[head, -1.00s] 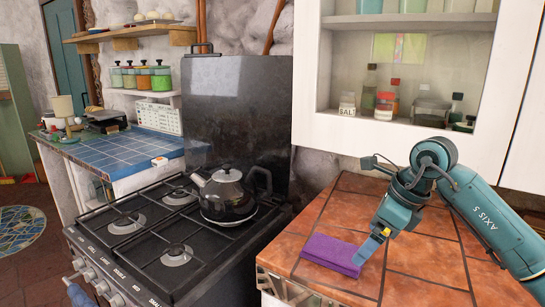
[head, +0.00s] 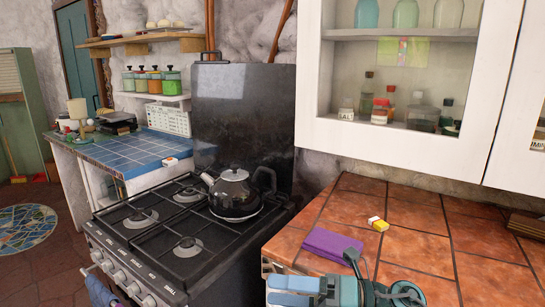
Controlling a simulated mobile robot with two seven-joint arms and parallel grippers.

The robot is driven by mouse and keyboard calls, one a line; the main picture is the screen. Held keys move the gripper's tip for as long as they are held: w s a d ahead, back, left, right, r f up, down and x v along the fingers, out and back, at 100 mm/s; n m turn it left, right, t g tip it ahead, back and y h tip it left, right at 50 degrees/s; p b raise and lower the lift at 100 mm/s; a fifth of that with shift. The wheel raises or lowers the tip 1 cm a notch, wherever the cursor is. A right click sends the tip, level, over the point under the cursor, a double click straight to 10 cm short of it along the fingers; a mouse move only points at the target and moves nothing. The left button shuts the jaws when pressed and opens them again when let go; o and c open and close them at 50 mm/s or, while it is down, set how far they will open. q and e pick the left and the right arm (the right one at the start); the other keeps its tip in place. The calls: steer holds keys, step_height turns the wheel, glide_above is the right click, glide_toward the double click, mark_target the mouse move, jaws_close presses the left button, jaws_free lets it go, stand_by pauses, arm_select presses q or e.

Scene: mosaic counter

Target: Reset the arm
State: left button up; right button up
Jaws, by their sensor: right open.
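My right gripper (head: 292,288) is at the bottom edge of the head view, low at the front of the tiled counter, with its teal wrist to the right. It is open, and I see nothing held in it. A small yellow and white block (head: 378,223) lies on the orange tiles, well apart from the gripper. A folded purple cloth (head: 330,246) lies on the counter just beyond the gripper. The lower part of the gripper and arm is cut off by the picture edge. My left gripper is not in view.
A black kettle (head: 236,192) stands on the gas stove (head: 150,222) to the left. A white glass-fronted cabinet (head: 400,140) hangs over the back of the counter. A brown wooden item (head: 527,224) lies at the right. The tiles between are clear.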

steer(key=d+f+m+t+h+p, duration=0.1)
steer(key=d+f+m+t+h, duration=0.3)
steer(key=m+t, duration=0.65)
steer(key=d+f+m+t+h+p, duration=0.1)
steer(key=d+f+m+t+h, duration=0.35)
steer(key=m, duration=1.15)
steer(key=s+d+f+m+g+h, duration=0.2)
steer(key=s+f+m+g+h, duration=0.1)
steer(key=s+f+m, duration=0.2)
steer(key=s+d+f+m+g+h, duration=0.1)
steer(key=s+f+m+g+h, duration=0.2)
steer(key=s+f+m, duration=0.3)
step_height(320, 180, down, 5)
steer(key=s+h, duration=0.1)
steer(key=s, duration=0.1)
steer(key=shift+s+d+p, duration=0.35)
steer(key=shift+p, duration=0.05)
